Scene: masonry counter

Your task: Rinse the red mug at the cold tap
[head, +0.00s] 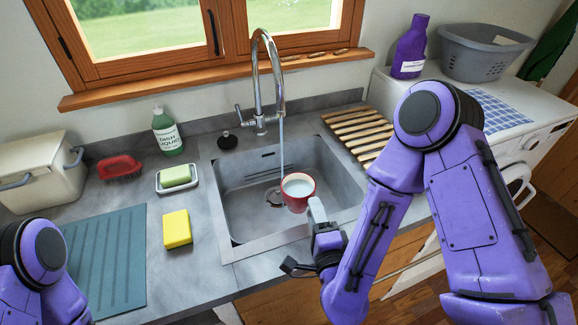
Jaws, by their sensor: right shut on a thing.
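The red mug (299,205) is held upright over the sink basin (235,200), with a whitish liquid surface showing inside it. My right gripper (315,208) is shut on the mug at its near right side. A thin stream of water (282,145) runs from the chrome tap (262,85) down to the mug's back left rim; whether it all lands inside I cannot tell. The tap's lever (239,114) sticks up on its left side. My left arm shows at the lower left, but its gripper is out of view.
Left of the sink are a yellow sponge (177,229), a soap dish (161,187) with green soap, a dish liquid bottle (166,135), a red brush (120,168) and a blue-grey drain mat (105,255). A wooden rack (357,130) lies right of the basin. The window sill (200,82) is behind.

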